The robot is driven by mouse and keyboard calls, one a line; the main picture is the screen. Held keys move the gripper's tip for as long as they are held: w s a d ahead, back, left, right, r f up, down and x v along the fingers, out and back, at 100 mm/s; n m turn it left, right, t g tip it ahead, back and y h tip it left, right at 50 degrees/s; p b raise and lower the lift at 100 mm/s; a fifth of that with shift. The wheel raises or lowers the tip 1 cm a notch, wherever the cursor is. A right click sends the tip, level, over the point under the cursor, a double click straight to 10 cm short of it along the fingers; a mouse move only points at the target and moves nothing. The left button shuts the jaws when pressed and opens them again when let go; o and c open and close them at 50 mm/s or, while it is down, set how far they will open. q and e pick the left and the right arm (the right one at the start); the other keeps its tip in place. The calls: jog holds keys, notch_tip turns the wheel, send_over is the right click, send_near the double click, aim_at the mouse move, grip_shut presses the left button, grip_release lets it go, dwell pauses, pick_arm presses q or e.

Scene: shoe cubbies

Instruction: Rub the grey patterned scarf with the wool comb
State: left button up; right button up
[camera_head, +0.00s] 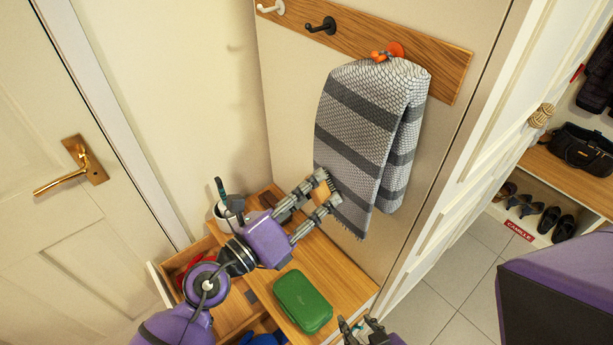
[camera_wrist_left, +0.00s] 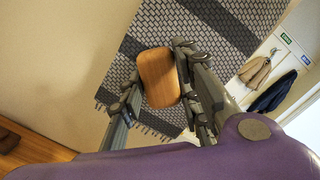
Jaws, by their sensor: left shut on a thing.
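The grey patterned scarf (camera_head: 362,125) hangs from an orange hook on a wall board, with darker grey bands and a fringed lower edge. My left gripper (camera_head: 326,188) is at the scarf's lower left part, shut on the wool comb (camera_head: 321,190). In the left wrist view the comb's wooden back (camera_wrist_left: 158,77) sits between the fingers (camera_wrist_left: 158,88), with the scarf (camera_wrist_left: 145,32) behind it. The comb's bristle side faces the scarf and is mostly hidden; I cannot tell whether it touches. My right gripper (camera_head: 362,330) is at the bottom edge, partly cut off.
Below the scarf is a wooden cabinet top (camera_head: 335,265) with a green case (camera_head: 303,302). A white pot (camera_head: 228,215) stands at its back left, near an open drawer (camera_head: 185,262). The hook board (camera_head: 440,68) is above. A white door (camera_head: 70,180) is left, shoe cubbies right.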

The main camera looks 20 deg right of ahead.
pick_arm(q)
jog(key=shift+s+a, duration=0.2)
jog(key=shift+a, duration=0.35)
jog(key=shift+r+v, duration=0.15)
jog(key=shift+v, duration=1)
jog(key=shift+r+v, duration=0.15)
jog(key=shift+v, duration=1)
pick_arm(e)
jog(key=shift+s+f, duration=0.25)
jog(key=shift+f, duration=0.15)
pick_arm(q)
jog(key=shift+w+a, duration=0.1)
jog(key=shift+w, duration=0.1)
jog(key=shift+b+v, duration=0.45)
jog(key=shift+v, duration=1.05)
pick_arm(e)
jog(key=shift+s+f, duration=0.35)
jog(key=shift+f, duration=0.15)
